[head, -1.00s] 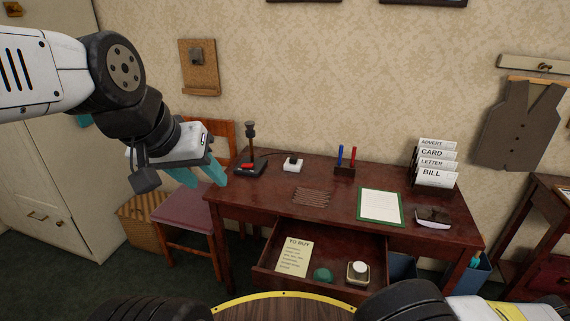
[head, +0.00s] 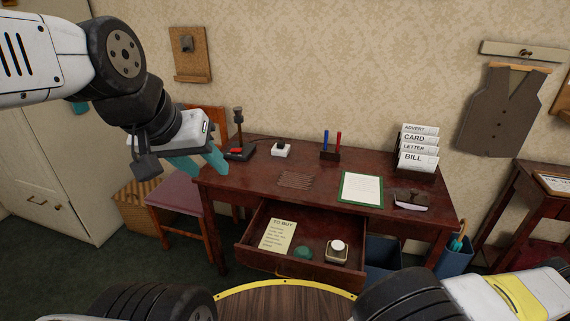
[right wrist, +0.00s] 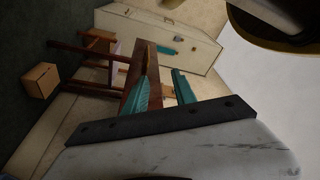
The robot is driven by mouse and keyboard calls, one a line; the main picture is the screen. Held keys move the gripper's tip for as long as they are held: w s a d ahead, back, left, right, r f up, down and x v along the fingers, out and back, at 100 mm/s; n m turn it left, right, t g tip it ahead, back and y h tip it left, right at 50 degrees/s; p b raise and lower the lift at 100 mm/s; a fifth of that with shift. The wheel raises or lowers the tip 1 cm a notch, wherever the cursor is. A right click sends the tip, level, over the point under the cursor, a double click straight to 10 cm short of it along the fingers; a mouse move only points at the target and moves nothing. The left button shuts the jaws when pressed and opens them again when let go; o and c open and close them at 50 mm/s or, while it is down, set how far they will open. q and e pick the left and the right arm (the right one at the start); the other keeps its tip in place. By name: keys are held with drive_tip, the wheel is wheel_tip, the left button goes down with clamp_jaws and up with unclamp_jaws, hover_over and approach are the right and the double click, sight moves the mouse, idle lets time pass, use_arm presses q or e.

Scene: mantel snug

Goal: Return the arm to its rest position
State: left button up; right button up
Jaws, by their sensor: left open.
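My left gripper (head: 197,164) is in the left of the head view, raised in front of the chair and the desk's left end. Its teal fingers point down and right, apart and empty. The head view does not show my right gripper. In the right wrist view my right gripper (right wrist: 162,92) has two teal fingers apart, with nothing between them. My right arm (head: 525,296) shows at the lower right of the head view.
The dark red desk (head: 250,190) has its drawer (head: 290,268) open, holding a note, a green item and a small container. A chair (head: 178,194) stands left of the desk. A cream cabinet (head: 60,190) is at far left, a blue bin (head: 455,259) at right.

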drive_tip(key=w+r+n+g+h, duration=0.1)
drive_tip(key=w+r+g+h, duration=0.25)
drive_tip(key=r, duration=0.55)
drive_tip(key=w+d+r+n+g+h, duration=0.1)
drive_tip(key=w+r+g+h, duration=0.25)
drive_tip(key=r, duration=0.55)
drive_tip(key=w+r+n+g+h, duration=0.15)
drive_tip(key=r+g, duration=0.35)
drive_tip(key=r, duration=0.5)
drive_tip(key=s+a+r+m+t+h, duration=0.1)
drive_tip(key=s+a+r+t+h, duration=0.1)
drive_tip(key=r, duration=0.5)
drive_tip(key=s+a+r+m+t+h, duration=0.1)
drive_tip(key=a+r+t, duration=0.3)
drive_tip(key=r, duration=0.4)
drive_tip(key=s+a+r+m+t+h, duration=0.1)
drive_tip(key=s+a+r+t+h, duration=0.2)
drive_tip(key=r, duration=0.4)
drive_tip(key=shift+s+a+r+h, duration=0.15)
drive_tip(key=shift+s+a+h, duration=0.25)
drive_tip(key=shift+a, duration=0.3)
